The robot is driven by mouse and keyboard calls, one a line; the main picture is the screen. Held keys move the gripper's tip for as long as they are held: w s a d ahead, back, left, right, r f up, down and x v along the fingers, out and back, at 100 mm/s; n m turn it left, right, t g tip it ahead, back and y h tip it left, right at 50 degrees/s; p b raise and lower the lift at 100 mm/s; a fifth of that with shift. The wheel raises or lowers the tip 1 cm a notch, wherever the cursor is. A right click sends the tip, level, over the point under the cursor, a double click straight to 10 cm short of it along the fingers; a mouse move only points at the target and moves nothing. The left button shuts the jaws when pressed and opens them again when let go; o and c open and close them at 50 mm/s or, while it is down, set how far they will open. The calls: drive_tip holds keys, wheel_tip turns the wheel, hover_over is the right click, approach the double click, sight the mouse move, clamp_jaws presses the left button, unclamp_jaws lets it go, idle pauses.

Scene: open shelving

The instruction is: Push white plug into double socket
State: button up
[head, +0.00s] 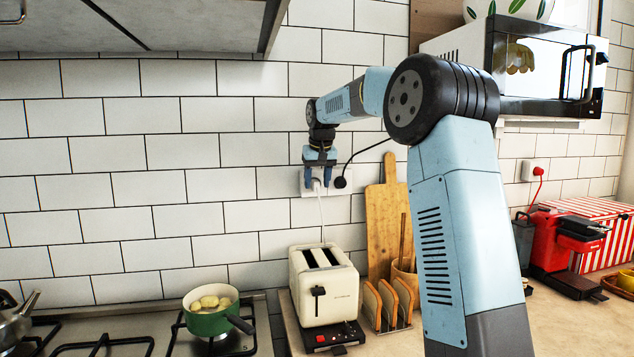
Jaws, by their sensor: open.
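The double socket (309,193) is a white plate on the tiled wall above the toaster. A black plug (340,182) sits in its right side, with a black cord rising to the right. The white plug (317,184) is at the left side of the socket, between my gripper's fingers, and its white cord (321,215) hangs to the cream toaster (323,290). My gripper (318,183) is open, its blue fingers around the white plug. I cannot tell whether the plug is fully seated, as the gripper partly hides it.
A wooden board (382,215) leans on the wall right of the socket, behind a toast rack (388,304). A green pot (211,318) stands on the hob at left. A range hood (180,25) hangs upper left; a microwave (540,65) is upper right.

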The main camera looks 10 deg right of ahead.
drive_tip(key=v, duration=1.3)
drive_tip(key=shift+r, duration=0.2)
drive_tip(key=shift+s, duration=0.2)
drive_tip(key=s+a, duration=0.2)
drive_tip(key=s, duration=0.9)
drive_tip(key=s+f, duration=0.7)
drive_tip(key=s, duration=0.4)
drive_tip(key=s+d+f+t, duration=0.1)
drive_tip(key=s+f, duration=0.6)
drive_tip(key=s, duration=0.4)
drive_tip(key=s+d+f, duration=0.1)
drive_tip(key=s+f, duration=0.6)
drive_tip(key=s, duration=0.4)
drive_tip(key=shift+d+f+t, duration=0.15)
drive_tip(key=shift+f+t, duration=0.1)
drive_tip(key=shift+t, duration=0.05)
